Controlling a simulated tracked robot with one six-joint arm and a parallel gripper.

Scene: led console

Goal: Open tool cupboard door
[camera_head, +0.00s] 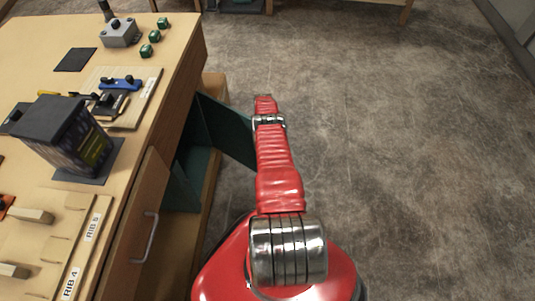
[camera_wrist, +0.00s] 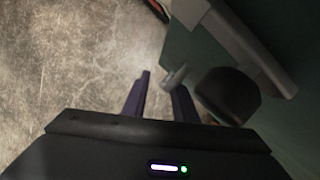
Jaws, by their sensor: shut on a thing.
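The dark green cupboard door (camera_head: 228,130) stands swung out from the side of the wooden bench, and a green interior (camera_head: 182,190) shows behind it. My red arm reaches forward to the door's outer edge in the head view; the gripper itself cannot be made out there. In the wrist view the green door surface (camera_wrist: 285,115) fills the right side. My gripper (camera_wrist: 160,80) has its two dark fingers around a small grey piece of the door handle (camera_wrist: 174,77) and is shut on it. The rest of the grip is hard to see.
The wooden bench (camera_head: 30,50) on the left carries a dark box-shaped device (camera_head: 65,135), a grey switch box (camera_head: 120,32), green blocks and labelled rib pieces. A wooden front with a metal handle (camera_head: 150,235) is nearer. Open concrete floor (camera_head: 400,150) lies right.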

